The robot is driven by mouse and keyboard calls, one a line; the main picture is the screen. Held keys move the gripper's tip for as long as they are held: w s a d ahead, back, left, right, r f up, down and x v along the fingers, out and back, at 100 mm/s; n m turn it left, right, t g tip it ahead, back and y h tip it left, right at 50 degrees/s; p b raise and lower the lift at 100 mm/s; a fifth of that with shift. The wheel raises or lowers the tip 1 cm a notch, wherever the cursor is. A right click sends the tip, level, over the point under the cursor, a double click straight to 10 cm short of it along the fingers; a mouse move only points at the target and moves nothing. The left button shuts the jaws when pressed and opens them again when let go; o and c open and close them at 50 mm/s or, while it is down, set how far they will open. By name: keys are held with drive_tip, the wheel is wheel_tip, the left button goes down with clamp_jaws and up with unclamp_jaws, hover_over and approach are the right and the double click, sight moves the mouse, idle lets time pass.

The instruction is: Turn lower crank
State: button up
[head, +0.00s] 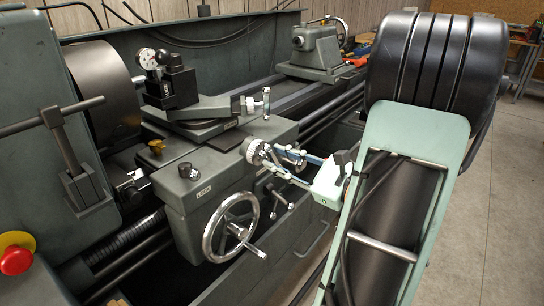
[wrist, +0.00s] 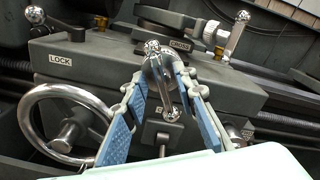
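The lower crank (head: 257,151) is a knurled metal dial with a shiny handle on the front of the lathe's carriage. In the wrist view the crank (wrist: 158,66) stands straight ahead, with a ball at its top and a handle sloping down toward the camera. My gripper (head: 277,159) reaches it from the right. In the wrist view my gripper (wrist: 163,82) has its two blue-padded fingers apart, one on each side of the crank. Its handle lies between them. I cannot tell whether either finger touches it.
An upper crank (head: 265,102) sits above and behind. A large handwheel (head: 231,228) is below left, also in the wrist view (wrist: 66,127). Small levers (head: 279,202) stick out below my gripper. A red stop button (head: 16,261) is far left. Open floor (head: 505,200) lies right.

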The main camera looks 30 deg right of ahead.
drive_tip(key=v, duration=0.9)
drive_tip(key=shift+s, duration=0.25)
